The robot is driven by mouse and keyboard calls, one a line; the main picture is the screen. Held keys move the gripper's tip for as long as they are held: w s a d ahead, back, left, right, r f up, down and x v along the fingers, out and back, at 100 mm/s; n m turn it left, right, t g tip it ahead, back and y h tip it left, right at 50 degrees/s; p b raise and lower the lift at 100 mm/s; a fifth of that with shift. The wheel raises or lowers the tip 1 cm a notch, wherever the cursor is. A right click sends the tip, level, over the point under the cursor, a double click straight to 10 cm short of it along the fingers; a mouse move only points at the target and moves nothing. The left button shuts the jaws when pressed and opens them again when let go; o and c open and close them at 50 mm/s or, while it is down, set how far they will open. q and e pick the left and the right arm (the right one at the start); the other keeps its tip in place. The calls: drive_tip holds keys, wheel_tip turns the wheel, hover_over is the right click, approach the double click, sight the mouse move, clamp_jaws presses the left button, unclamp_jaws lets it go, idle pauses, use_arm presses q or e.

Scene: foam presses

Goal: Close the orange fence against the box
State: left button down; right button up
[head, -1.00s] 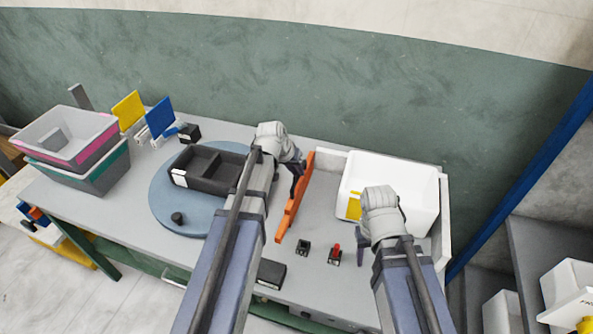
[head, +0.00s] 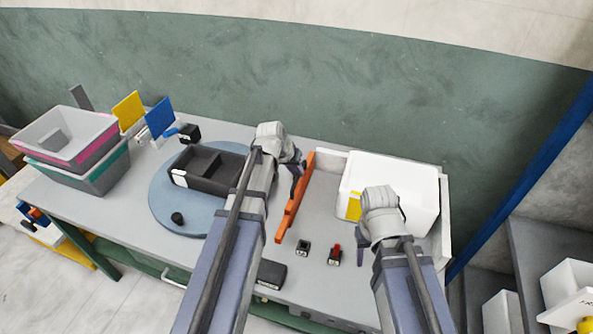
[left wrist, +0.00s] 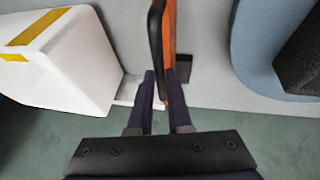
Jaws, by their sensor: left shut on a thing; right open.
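The orange fence (head: 293,203) is a long upright bar on the table, left of the white box (head: 395,190). A strip of bare table shows between them, so they are apart. The box has a yellow label and also shows in the left wrist view (left wrist: 75,65).
A pale raised wall (head: 444,215) stands right of the box. Left of the fence is a blue round plate (head: 165,205) with a black divided tray (head: 222,188). Two small switches (head: 303,248) (head: 335,257) sit near the fence's front end. Stacked bins (head: 75,150) stand far left.

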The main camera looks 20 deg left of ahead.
idle(0.3)
use_arm(q)
drive_tip(key=d, duration=1.1)
drive_tip(key=shift+s+d, duration=0.25)
drive_tip(key=c, duration=0.8)
unclamp_jaws()
drive_tip(key=shift+c, duration=0.2)
drive_tip(key=p+v, duration=0.7)
drive_tip(key=shift+r, duration=0.35)
